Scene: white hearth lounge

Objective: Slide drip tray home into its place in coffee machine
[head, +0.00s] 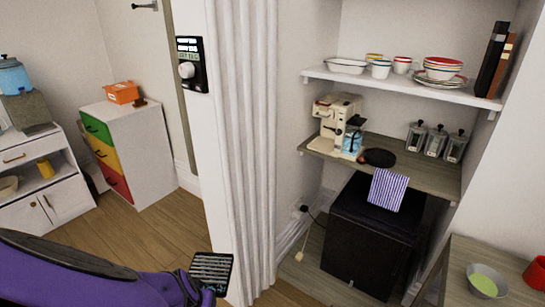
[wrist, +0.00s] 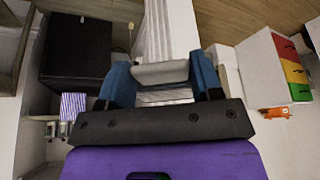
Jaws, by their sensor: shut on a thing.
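The drip tray (head: 212,268) is a dark rectangle with light slats, held low in front of the white wall end in the head view. My gripper (head: 203,287) is shut on its near side. In the wrist view the blue fingers of my gripper (wrist: 163,84) stand either side of the tray's pale edge (wrist: 160,73). A cream machine (head: 338,118) with a light blue clear part, seemingly the coffee machine, stands on the wooden shelf at right, well away from the tray. Its tray place is too small to make out.
A black pan (head: 378,157) lies right of the machine, near several glass jars (head: 435,141). The white fluted wall (head: 255,140) stands between the room's left part and the alcove. Wooden floor (head: 150,225) is open at left.

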